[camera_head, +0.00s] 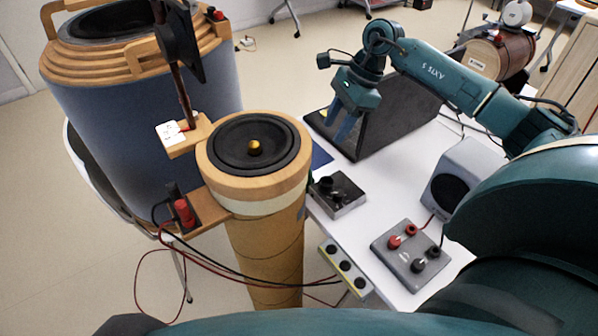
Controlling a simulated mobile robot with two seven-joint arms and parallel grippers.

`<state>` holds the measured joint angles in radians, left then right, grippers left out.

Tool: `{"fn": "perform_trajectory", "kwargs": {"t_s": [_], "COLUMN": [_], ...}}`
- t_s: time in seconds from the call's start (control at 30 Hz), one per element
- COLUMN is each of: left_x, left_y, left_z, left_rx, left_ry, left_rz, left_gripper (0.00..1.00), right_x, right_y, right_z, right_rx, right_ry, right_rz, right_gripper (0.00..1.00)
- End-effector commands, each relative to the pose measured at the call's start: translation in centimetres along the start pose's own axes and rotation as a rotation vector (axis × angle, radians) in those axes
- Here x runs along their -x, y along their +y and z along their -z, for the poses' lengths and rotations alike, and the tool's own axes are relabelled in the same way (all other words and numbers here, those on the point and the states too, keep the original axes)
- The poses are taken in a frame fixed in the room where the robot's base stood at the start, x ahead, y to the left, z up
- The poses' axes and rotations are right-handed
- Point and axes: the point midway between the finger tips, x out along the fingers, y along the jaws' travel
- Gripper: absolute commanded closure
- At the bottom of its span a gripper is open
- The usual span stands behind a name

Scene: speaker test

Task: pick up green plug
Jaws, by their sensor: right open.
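I cannot make out a green plug in the head view. My right gripper (341,127) is open, its blue fingers pointing down in front of the dark panel (395,112) over the white table (335,232). I see nothing held between its fingers. A grey box (404,272) with red and black plugs or terminals is at the table's front right. A smaller grey box (346,207) with black parts on top lies below the gripper in the picture. My left gripper is not in view.
A tall wooden column with a black speaker cone (231,142) stands left of the table, beside a large blue drum (150,125). Loose red and black cables hang around the column. A grey speaker (477,160) is at the right. A strip with black sockets (332,249) is at the table's front edge.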

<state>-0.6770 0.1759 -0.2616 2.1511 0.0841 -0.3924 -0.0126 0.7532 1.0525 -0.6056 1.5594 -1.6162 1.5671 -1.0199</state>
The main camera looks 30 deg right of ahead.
Motion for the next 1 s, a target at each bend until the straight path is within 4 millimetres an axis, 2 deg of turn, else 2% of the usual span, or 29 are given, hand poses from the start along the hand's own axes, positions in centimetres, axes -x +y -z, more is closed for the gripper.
{"fn": "perform_trajectory", "kwargs": {"t_s": [0.1,0.3,0.57,0.8,1.0], "left_x": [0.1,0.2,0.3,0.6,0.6], "left_y": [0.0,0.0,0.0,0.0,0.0], "left_z": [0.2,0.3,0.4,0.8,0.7], "left_rx": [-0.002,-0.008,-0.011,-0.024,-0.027], "left_ry": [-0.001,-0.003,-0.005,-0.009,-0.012], "left_rz": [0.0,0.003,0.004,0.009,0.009], "left_gripper": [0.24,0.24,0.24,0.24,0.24], "right_x": [-2.4,-5.9,-7.9,-11.5,-12.5], "right_y": [0.2,0.1,0.0,-0.2,-0.2], "right_z": [0.0,-0.1,-0.2,-0.5,-0.4], "right_rx": [0.0,-0.001,0.0,-0.001,0.0], "right_ry": [0.002,-0.002,-0.003,-0.005,-0.003], "right_rz": [-0.009,-0.006,-0.005,-0.006,-0.003], "right_gripper": [0.56,0.56,0.56,0.56,0.56]}}
